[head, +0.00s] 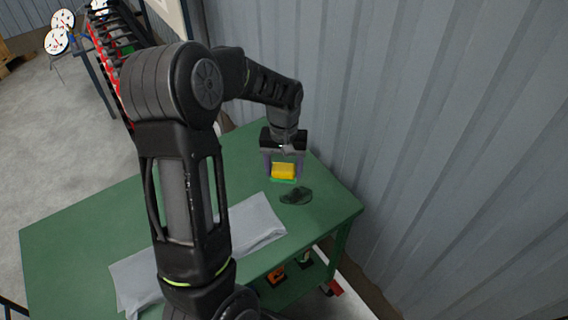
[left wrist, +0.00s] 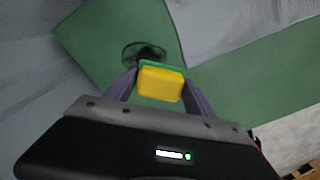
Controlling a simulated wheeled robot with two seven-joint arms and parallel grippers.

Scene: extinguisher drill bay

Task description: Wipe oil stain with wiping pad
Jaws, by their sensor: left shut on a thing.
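The wiping pad (head: 283,171) is a yellow block with a green underside. My left gripper (head: 284,174) is shut on it, with one finger on each side. The pad also shows between the fingers in the left wrist view (left wrist: 160,84). The oil stain (head: 296,195) is a dark patch on the green table, close to the pad and nearer the table's front right corner. In the left wrist view the stain (left wrist: 143,52) lies just beyond the pad, partly hidden by it. I cannot tell whether the pad touches the table. My right gripper is not in view.
A light grey cloth (head: 262,222) lies on the green table (head: 80,225), left of the stain. A corrugated grey wall (head: 420,120) runs along the table's right side. Items sit on a shelf under the table (head: 285,292). A rack with red items (head: 103,60) stands at the back left.

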